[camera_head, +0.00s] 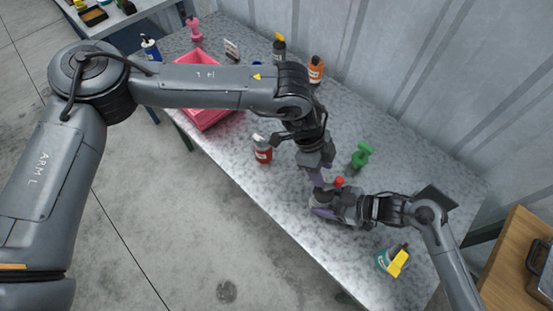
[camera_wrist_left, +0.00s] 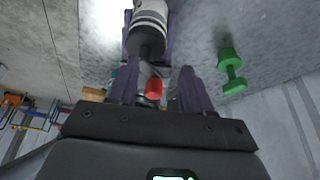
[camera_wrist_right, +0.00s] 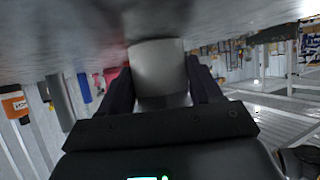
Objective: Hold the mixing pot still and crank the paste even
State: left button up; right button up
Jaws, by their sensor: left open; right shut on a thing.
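The mixing pot is a grey cylinder with a dark top; it stands on the table and shows in the left wrist view (camera_wrist_left: 150,14) and the right wrist view (camera_wrist_right: 158,68). A red crank knob (camera_head: 339,181) shows beside it. My right gripper (camera_head: 318,212) is shut on the pot's body from the side, a purple finger on each side in its wrist view (camera_wrist_right: 160,88). My left gripper (camera_head: 317,178) is open above the pot, pointing down. In its wrist view the red knob (camera_wrist_left: 153,88) appears between the fingers (camera_wrist_left: 160,88); contact cannot be told. The head view mostly hides the pot.
A green dumbbell-shaped piece (camera_head: 362,155) stands behind the pot. A red-and-white can (camera_head: 262,148) stands to the left, near the front edge. A teal container with a yellow part (camera_head: 393,260) is at right.

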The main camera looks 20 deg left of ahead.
pick_arm(q)
jog(key=v, duration=1.2)
jog(key=s+d+f+m+g+h, duration=0.1)
jog(key=d+m+h, duration=0.4)
jog(key=m, duration=0.8)
jog(key=s+d+f+m+g+h, duration=0.1)
jog(key=d+m+h, duration=0.35)
jog(key=m, duration=0.85)
jog(key=f+m+h, duration=0.1)
jog(key=f+m, duration=0.2)
jog(key=w+a+f+m+t+h, duration=0.1)
jog(key=f+m, duration=0.2)
jog(key=f, duration=0.1)
jog(key=a+f+m+h, duration=0.1)
jog(key=f+m+h, duration=0.1)
jog(key=f+m, duration=0.1)
jog(key=shift+w+a+f+m, duration=0.15)
jog(key=shift+a+f+m, duration=0.05)
jog(key=shift+m, duration=0.2)
jog(key=n+t, duration=0.1)
jog(key=t, duration=0.1)
jog(key=shift+a+r+t, duration=0.1)
jog(key=shift+r+t, duration=0.05)
jog(key=shift+t, duration=0.15)
jog(key=s+a, duration=0.1)
jog(key=a, duration=1.2)
jog(key=shift+a+n, duration=0.3)
jog(key=shift+a, duration=0.1)
